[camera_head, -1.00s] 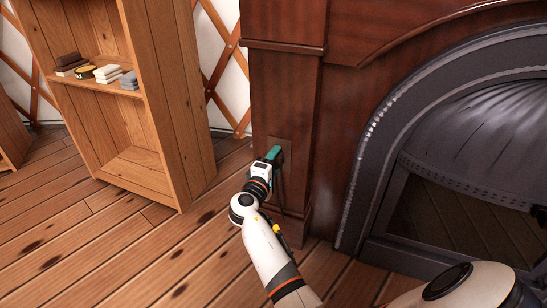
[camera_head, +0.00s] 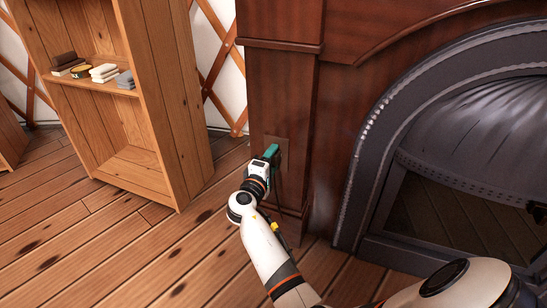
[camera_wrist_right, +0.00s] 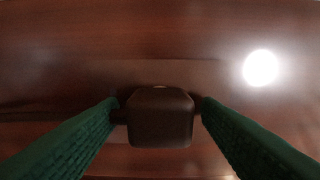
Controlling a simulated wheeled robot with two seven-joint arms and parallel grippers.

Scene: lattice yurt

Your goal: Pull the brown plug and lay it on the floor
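The brown plug (camera_wrist_right: 160,117) is a dark, rounded block in the middle of the right wrist view, in front of the reddish-brown wood. In the head view my right gripper (camera_head: 271,151) is at the wall plate (camera_head: 284,146), low on the wooden fireplace surround. There the gripper hides the plug. My left gripper is in neither view.
The dark metal fireplace arch (camera_head: 385,130) stands to the right of the gripper. A wooden shelf (camera_head: 165,100) with small items stands to the left. The plank floor (camera_head: 130,250) is clear in front of the shelf.

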